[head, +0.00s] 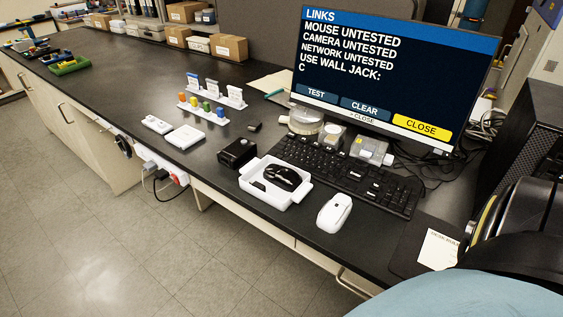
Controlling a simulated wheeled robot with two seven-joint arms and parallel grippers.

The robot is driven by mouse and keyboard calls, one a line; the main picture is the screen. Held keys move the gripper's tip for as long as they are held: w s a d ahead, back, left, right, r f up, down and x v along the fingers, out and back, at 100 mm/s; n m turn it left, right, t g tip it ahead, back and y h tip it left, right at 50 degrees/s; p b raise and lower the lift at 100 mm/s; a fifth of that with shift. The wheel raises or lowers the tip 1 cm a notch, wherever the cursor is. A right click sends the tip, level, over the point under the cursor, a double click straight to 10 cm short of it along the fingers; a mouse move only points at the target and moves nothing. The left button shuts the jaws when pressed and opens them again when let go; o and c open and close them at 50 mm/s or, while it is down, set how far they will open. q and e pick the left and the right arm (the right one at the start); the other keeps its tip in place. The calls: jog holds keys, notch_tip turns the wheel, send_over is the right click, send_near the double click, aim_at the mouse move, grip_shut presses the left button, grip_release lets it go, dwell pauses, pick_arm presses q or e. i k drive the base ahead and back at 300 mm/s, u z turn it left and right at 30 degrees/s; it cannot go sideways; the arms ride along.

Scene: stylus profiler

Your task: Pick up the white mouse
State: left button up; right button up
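The white mouse (334,213) lies on the black bench top near its front edge. It is just right of a white tray (257,193) that holds a black mouse (282,177). The white mouse stands apart from the keyboard (352,172) behind it. Nothing covers it. Neither of my grippers shows in the head view.
A monitor (393,75) stands behind the keyboard. A small black box (237,152) sits left of the tray. A dark pad with a paper note (438,249) lies to the right. White racks with coloured pieces (203,110) stand further left. The bench in front of the white mouse is clear.

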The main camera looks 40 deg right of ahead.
aim_at(332, 217)
jog(key=u, duration=0.1)
jog(key=i, duration=1.65)
jog(key=z, duration=2.75)
